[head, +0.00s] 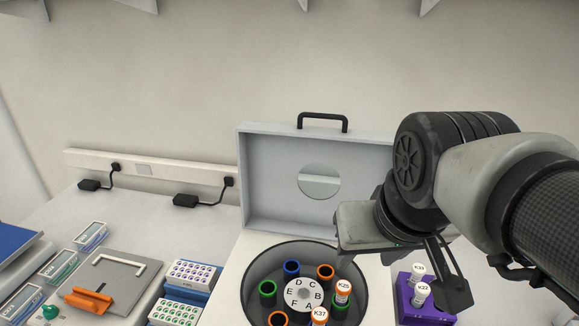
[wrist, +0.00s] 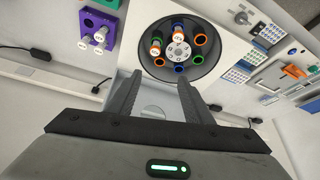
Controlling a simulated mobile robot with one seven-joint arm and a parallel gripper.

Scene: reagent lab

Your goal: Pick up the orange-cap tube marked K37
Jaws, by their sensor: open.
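The orange-cap tube marked K37 (head: 319,316) stands in the round rotor, at the near side of its lettered white hub, cut by the head view's bottom edge. In the wrist view I take it to be the tube (wrist: 178,33) above the hub. A second orange-cap tube, K25 (head: 343,287), stands close by, right of the hub; it also shows in the wrist view (wrist: 155,47). My gripper (wrist: 160,80) is open and empty, its fingers apart from both tubes.
The rotor bowl (head: 253,273) has an open lid (head: 270,180) upright behind it. A purple rack (head: 427,304) with white-topped tubes stands to the right. Tube racks (head: 190,275) and a grey device (head: 118,275) stand to the left. Bench behind them is mostly clear.

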